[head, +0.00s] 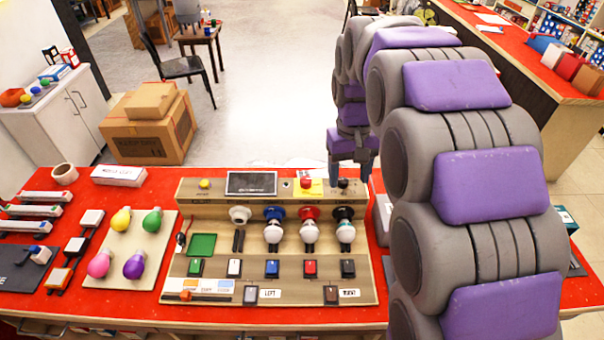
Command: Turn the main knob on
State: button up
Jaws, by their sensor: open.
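A wooden control panel (270,210) stands on the red table. A small black knob (343,184) sits at the right end of its upper edge; I cannot read a label or tell its turned position. Whether the fingers touch the knob is too small to tell. Beside the knob to the left is a red button (306,182) on a yellow plate. A dark display (251,184) and a yellow button (205,184) are further left.
White bulbs (309,232) stand in coloured sockets on the panel, just in front of the gripper. Switches (272,268) line its lower part. Coloured bulbs (134,264) lie on a board at left. Cardboard boxes (150,125) stand behind the table.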

jog(key=w+a+n+p, duration=0.1)
jog(key=w+a+p, duration=0.1)
jog(key=w, duration=0.9)
jog(key=n, duration=0.2)
send_over(306, 179)
jog(key=shift+t, duration=0.3)
jog(key=f, duration=1.6)
jog(key=shift+s+a+f+b, duration=0.1)
jog(key=shift+a+b, duration=0.25)
jog(key=shift+b, duration=0.05)
jog(key=f, duration=0.2)
jog(key=d+f, duration=0.1)
jog(key=f, duration=0.1)
jog(key=shift+d+b, duration=0.2)
jog(key=shift+b, duration=0.15)
jog(key=shift+f, duration=0.25)
jog(key=shift+a+f, duration=0.1)
jog(key=shift+a, duration=0.5)
jog(key=shift+c, duration=0.2)
jog(key=shift+d, duration=0.4)
jog(key=c, duration=0.6)
jog(key=shift+a, duration=0.1)
jog(key=c, duration=0.4)
jog(key=shift+m, duration=0.3)
